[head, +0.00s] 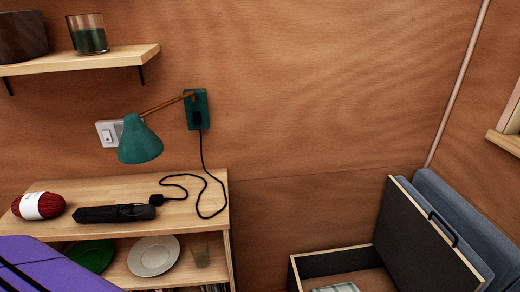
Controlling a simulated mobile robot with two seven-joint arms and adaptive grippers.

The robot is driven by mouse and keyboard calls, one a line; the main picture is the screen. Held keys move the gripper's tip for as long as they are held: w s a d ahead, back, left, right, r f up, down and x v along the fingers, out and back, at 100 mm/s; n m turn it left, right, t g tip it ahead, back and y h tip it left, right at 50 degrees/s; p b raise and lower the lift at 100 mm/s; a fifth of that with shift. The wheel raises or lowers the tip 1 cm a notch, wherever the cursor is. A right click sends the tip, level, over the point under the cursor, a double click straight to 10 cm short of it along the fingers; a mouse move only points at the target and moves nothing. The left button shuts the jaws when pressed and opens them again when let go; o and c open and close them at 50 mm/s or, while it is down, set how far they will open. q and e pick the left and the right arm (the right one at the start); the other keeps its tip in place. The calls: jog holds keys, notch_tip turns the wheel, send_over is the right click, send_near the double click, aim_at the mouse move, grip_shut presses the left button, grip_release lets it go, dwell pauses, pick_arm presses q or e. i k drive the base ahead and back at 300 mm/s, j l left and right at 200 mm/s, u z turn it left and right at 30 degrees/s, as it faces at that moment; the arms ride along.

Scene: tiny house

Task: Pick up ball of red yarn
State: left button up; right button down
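The ball of red yarn (22,206) lies at the left end of the wooden cabinet top (180,187) in the head view. It has a white paper band around its middle. It is in plain sight, with nothing on it. Neither of my grippers shows in this view.
A folded black umbrella (113,213) lies right of the yarn, near a black cord (203,160). A green wall lamp (140,141) hangs above. Plates sit on the lower shelf. A purple object (55,265) covers the lower left corner. An open dark box (335,262) stands right.

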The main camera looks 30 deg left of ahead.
aim_at(44, 206)
jog(key=u, duration=2.5)
